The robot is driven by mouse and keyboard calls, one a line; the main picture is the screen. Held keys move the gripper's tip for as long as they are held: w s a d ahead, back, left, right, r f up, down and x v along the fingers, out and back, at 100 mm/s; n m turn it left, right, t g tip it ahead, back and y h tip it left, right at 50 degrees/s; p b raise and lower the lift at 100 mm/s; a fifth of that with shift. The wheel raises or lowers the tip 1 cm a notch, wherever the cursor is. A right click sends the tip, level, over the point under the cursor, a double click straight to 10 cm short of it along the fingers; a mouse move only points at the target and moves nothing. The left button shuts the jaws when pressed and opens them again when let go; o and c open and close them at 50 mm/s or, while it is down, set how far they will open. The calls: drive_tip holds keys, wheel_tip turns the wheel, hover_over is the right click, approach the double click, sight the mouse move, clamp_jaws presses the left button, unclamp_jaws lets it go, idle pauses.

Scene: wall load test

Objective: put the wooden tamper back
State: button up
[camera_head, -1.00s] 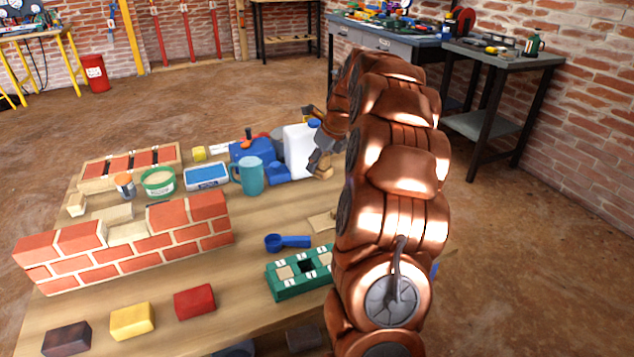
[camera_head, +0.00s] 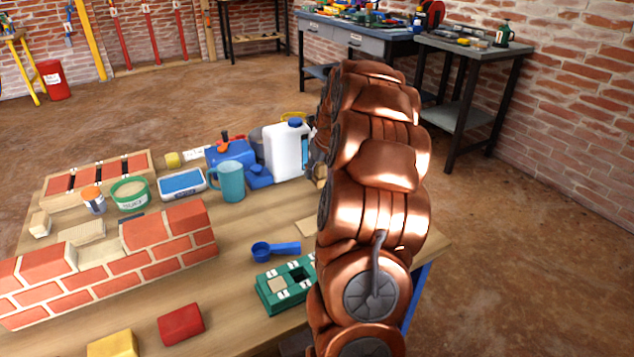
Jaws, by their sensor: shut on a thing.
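My gripper (camera_head: 315,158) is mostly hidden behind my copper-coloured arm, beside the white jug at the back right of the table. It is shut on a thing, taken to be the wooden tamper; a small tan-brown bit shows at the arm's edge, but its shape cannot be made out. A green holder (camera_head: 270,303) with a dark square opening and a tan square lies at the front, its right end hidden by my arm.
A white jug (camera_head: 286,155), blue can (camera_head: 231,153), teal mug (camera_head: 229,183) and blue-and-white tray (camera_head: 182,184) stand along the back. A brick wall (camera_head: 168,246) fills the left. A blue scoop (camera_head: 277,250) and red block (camera_head: 181,324) lie on open wood.

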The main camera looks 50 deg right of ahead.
sight(317, 179)
drive_tip(key=shift+f+b, duration=0.35)
drive_tip(key=shift+f, duration=1.4)
drive_tip(key=shift+f, duration=0.1)
drive_tip(key=o, duration=1.2)
drive_tip(key=shift+c, duration=0.2)
